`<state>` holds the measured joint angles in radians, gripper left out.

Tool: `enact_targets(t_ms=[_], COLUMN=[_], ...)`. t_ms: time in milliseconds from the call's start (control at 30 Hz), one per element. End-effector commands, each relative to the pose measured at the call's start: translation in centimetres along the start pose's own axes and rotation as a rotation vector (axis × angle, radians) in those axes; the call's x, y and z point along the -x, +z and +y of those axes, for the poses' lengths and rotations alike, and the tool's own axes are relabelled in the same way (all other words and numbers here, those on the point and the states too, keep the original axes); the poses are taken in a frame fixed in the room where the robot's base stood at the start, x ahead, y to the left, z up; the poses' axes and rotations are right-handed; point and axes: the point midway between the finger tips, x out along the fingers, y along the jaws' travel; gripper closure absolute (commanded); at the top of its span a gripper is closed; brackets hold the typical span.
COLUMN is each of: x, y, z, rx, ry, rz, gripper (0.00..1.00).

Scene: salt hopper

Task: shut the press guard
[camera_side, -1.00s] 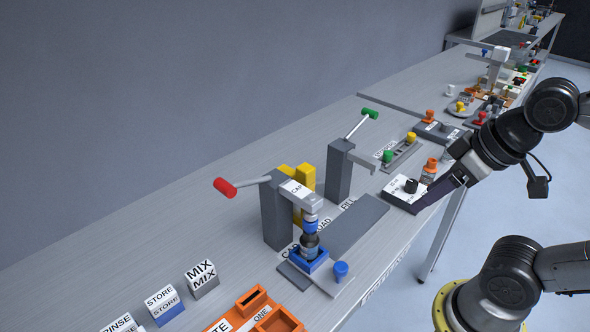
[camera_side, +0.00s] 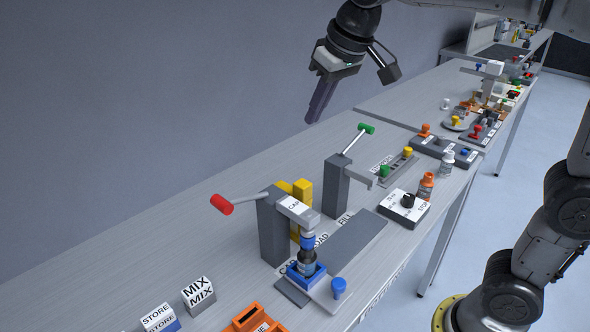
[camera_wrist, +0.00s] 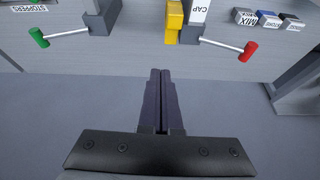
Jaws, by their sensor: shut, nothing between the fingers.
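The press marked CAP is a grey post (camera_side: 270,232) with an arm over a dark bottle (camera_side: 308,262) in a blue holder (camera_side: 306,277). Its lever ends in a red grip (camera_side: 222,204), which also shows in the wrist view (camera_wrist: 250,51). A yellow upright piece (camera_side: 303,195), possibly the guard, stands right behind the press; it also shows in the wrist view (camera_wrist: 174,22). Whether it is open or shut I cannot tell. My gripper (camera_side: 312,119) is shut and empty, raised behind the presses near the wall; its fingers (camera_wrist: 160,72) point toward the yellow piece, apart from it.
A second grey post (camera_side: 335,187) with a green-gripped lever (camera_side: 366,128) stands right of the press. A grey slab (camera_side: 350,240) lies in front. A dial box (camera_side: 403,208) and an orange-capped bottle (camera_side: 426,187) stand further right. The bench's back left is clear.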

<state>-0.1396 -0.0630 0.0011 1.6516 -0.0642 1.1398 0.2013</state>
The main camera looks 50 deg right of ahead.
Motion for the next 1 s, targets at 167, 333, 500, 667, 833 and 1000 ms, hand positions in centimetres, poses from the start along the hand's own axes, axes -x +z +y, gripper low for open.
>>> enact_targets(t_ms=[167, 333, 500, 667, 833, 1000], x=[-3.4, -5.1, -7.0, -10.1, -13.5, -13.9], y=[-2.0, -1.7, -1.5, -1.2, -0.9, 0.5], z=[-1.9, -2.4, -2.4, -2.4, -2.4, -2.4], rx=[0.035, 0.047, 0.047, 0.047, 0.047, 0.048], ry=[-0.001, 0.001, 0.001, 0.001, 0.001, -0.001], rz=[-0.054, -0.083, -0.085, -0.086, -0.086, -0.078], gripper=[1.00, 1.00, 1.00, 1.00, 1.00, 1.00])
